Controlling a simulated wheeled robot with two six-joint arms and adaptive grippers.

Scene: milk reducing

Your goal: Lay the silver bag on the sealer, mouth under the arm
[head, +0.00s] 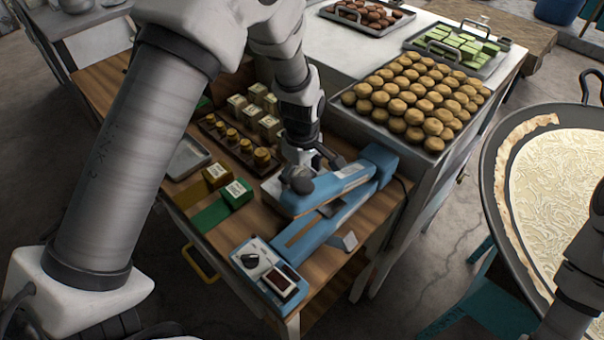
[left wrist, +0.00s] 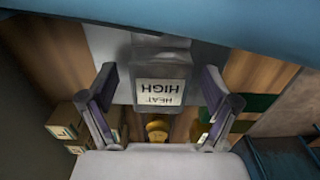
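The blue sealer (head: 304,242) stands at the front right of the wooden table, its blue arm (head: 335,188) above the base. My left gripper (head: 318,168) points down beside the sealer arm, partly hidden by its own wrist. In the left wrist view the two fingers (left wrist: 160,106) are spread apart. Between and beyond them shows a silver-grey piece (left wrist: 160,48), seemingly the silver bag, with a white label reading HEAT HIGH upside down. Gaps show between it and both fingers. In the head view the bag cannot be clearly made out. My right arm shows at the right edge, its gripper outside the view.
A yellow box (head: 216,175) and a green box (head: 236,194) with labels sit left of the sealer. A tray of small goods (head: 212,127) is behind them. A tray of round buns (head: 347,98) fills the white counter's near part. A large pan (head: 490,165) is at right.

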